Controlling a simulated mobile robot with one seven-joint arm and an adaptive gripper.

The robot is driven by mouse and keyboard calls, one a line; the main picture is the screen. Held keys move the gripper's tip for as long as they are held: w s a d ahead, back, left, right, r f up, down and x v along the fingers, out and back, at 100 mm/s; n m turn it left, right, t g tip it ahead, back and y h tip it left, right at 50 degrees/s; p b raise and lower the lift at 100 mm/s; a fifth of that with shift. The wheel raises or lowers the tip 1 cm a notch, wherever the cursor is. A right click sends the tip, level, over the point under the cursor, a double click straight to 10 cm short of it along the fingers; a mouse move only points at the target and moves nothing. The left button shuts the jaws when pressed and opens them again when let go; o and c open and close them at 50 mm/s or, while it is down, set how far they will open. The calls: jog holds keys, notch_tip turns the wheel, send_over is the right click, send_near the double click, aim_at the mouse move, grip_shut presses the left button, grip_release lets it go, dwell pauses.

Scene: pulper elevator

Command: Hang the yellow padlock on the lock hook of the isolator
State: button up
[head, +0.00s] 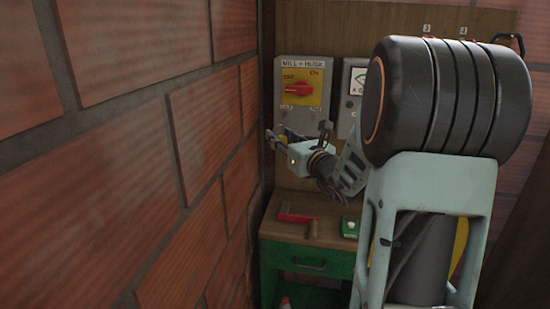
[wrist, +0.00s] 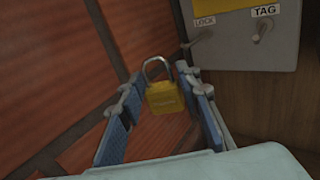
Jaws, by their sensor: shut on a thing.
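The yellow padlock (wrist: 165,97) is in my gripper (wrist: 163,94), between the blue-padded fingertips in the wrist view. Its body is low and its grey shackle points up. The isolator (head: 286,101) is a grey box on the wooden panel, with a red handle on a yellow plate, labelled "MILL + HUSK". Its lower part (wrist: 238,50) shows in the wrist view. The lock hook (wrist: 201,36) is under the LOCK label, up and right of the padlock, with the padlock apart from it. In the head view my gripper (head: 277,138) is just below the isolator; the padlock is hard to make out.
A brick wall (head: 150,150) runs close along the left. A second hook (wrist: 262,31) is under the TAG label. Another grey box (head: 348,115) is right of the isolator. Below, a green cabinet (head: 305,262) has a wooden top with a red item (head: 296,217) on it.

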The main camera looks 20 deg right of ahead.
jog(key=w+d+p, duration=0.2)
jog(key=w+d, duration=0.2)
jog(key=w, duration=0.3)
jog(key=shift+w+d+f, duration=0.15)
jog(key=shift+w+f, duration=0.15)
jog(key=shift+f, duration=0.05)
dwell(0.9)
dwell(0.6)
jog(key=o, duration=1.3)
jog(key=shift+c, duration=0.2)
